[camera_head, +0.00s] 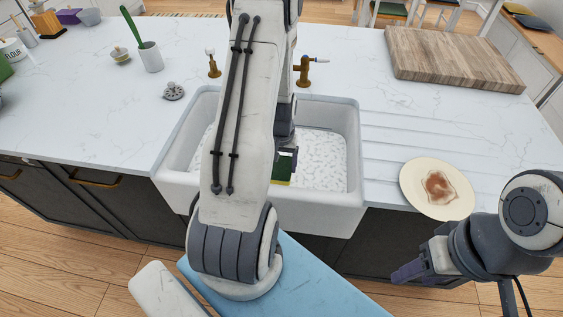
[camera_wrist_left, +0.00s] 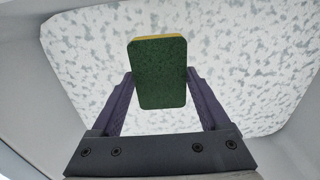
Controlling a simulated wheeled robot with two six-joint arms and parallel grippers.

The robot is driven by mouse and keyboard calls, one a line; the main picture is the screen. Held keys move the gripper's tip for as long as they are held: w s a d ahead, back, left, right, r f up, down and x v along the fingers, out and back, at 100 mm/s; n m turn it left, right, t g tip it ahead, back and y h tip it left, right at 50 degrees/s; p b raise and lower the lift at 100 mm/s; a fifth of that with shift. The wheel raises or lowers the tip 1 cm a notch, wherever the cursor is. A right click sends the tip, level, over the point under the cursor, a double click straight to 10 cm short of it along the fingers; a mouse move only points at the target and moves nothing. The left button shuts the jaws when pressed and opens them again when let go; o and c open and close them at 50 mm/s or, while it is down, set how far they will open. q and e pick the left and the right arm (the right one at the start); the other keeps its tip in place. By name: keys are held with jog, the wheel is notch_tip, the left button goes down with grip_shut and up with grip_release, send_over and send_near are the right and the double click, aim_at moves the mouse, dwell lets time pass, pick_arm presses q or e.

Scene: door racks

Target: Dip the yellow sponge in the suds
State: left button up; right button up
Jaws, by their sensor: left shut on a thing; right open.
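The yellow sponge (camera_wrist_left: 158,74) has a dark green scouring side that faces the left wrist camera, with a thin yellow edge at its top. My left gripper (camera_wrist_left: 160,88) is shut on it. In the head view the sponge (camera_head: 283,168) is mostly hidden behind my left gripper (camera_head: 285,155), inside the white sink (camera_head: 340,214). The suds (camera_wrist_left: 255,65) are a white, grey-flecked layer filling the sink, and they also show in the head view (camera_head: 325,165). I cannot tell whether the sponge touches them. My right gripper (camera_head: 408,272) is open and empty at lower right.
A cream plate (camera_head: 417,180) with a brown stain lies right of the sink. Brass taps (camera_head: 304,72) stand behind it. A wooden board (camera_head: 452,58) lies at back right. A white cup (camera_head: 150,60) with a green utensil and a drain strainer (camera_head: 173,91) stand left.

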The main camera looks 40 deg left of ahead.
pick_arm(q)
jog(key=shift+f+b, duration=3.05)
jog(key=shift+f, duration=1.55)
jog(key=shift+r, duration=0.1)
notch_tip(320, 180, up, 26)
jog(key=p, duration=2.1)
jog(key=shift+p, duration=0.35)
